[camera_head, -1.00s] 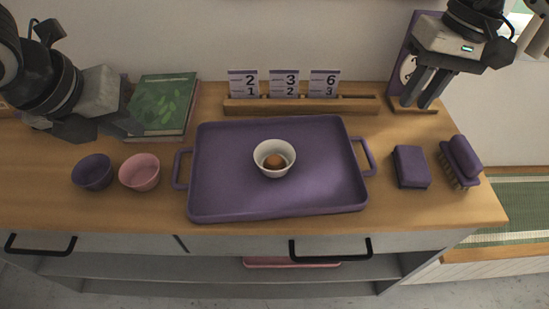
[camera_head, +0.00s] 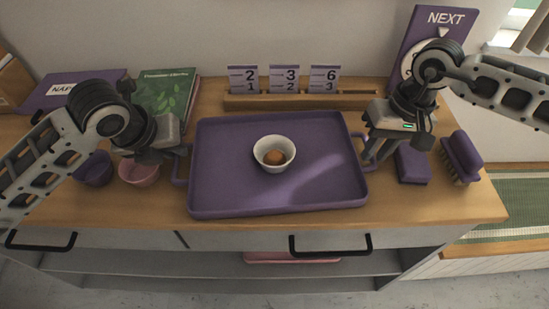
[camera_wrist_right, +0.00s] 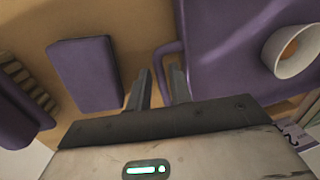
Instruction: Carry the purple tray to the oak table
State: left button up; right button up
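The purple tray (camera_head: 225,190) lies flat on a wooden-topped counter (camera_head: 420,208), with a white bowl (camera_head: 262,160) holding a brown round item on it. My right gripper (camera_head: 371,156) is at the tray's right handle. In the right wrist view its two fingers (camera_wrist_right: 159,78) are apart, with the tray handle (camera_wrist_right: 160,54) near and between the fingertips. My left gripper (camera_head: 182,151) is at the tray's left handle (camera_head: 180,170); its fingers are too hidden to tell their opening. I cannot tell which surface is the oak table.
A purple bowl (camera_head: 95,172) and a pink bowl (camera_head: 138,174) stand left of the tray. A purple block (camera_head: 412,166) and a purple brush (camera_head: 462,157) lie to the right. A number-card rack (camera_head: 300,100) stands behind, and a green book (camera_head: 165,88) behind left.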

pick_arm(q)
jog(key=shift+w+d+f, duration=0.1)
jog(key=shift+w+f, duration=0.1)
jog(key=shift+f, duration=0.3)
pick_arm(e)
jog(key=shift+a+f, duration=0.15)
jog(key=shift+f, duration=0.45)
pick_arm(q)
grip_shut()
pick_arm(e)
grip_shut()
pick_arm(q)
jog(key=shift+r, duration=0.1)
pick_arm(e)
jog(key=shift+r, duration=0.15)
